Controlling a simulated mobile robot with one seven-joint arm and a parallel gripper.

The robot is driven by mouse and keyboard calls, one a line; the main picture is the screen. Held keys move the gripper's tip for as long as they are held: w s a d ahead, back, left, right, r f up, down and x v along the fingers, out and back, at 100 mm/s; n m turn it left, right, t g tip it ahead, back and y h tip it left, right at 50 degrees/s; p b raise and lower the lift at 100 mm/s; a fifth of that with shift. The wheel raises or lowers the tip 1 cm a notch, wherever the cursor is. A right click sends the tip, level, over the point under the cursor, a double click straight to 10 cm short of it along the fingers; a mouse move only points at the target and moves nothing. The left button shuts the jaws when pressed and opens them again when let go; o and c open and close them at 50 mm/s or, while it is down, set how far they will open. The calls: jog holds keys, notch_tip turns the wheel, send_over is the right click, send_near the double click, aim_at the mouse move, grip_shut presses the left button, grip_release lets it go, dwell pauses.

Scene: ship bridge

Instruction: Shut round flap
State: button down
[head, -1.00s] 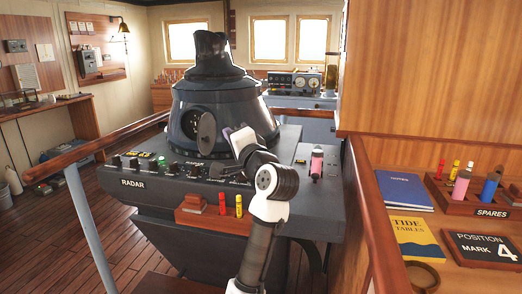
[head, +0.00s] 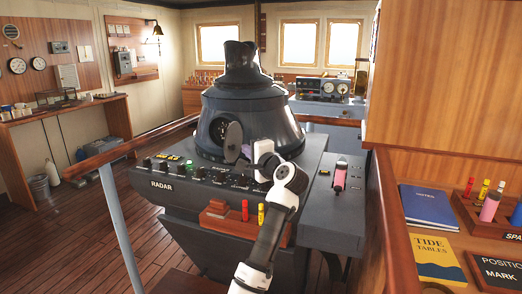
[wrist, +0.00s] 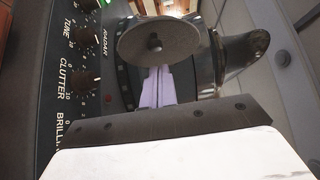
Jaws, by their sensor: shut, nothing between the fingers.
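The round flap (head: 234,142) is a dark disc standing open, swung out to the right of a round opening (head: 219,129) in the dark radar housing (head: 259,122). In the wrist view the flap (wrist: 165,40) shows its face with a small knob at the centre. My gripper (head: 246,151) is at the right side of the flap. Its pale purple fingers (wrist: 158,84) are together and empty, and their tips pass out of sight beneath the flap in the wrist view. I cannot tell whether they touch it.
The radar console (head: 200,176) has a row of knobs below the housing. A wooden holder (head: 230,216) with a red and a yellow cylinder is on its front. A wooden rail (head: 130,150) runs along the left.

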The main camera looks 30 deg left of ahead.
jog(key=shift+s+a, duration=0.25)
jog(key=shift+a, duration=0.55)
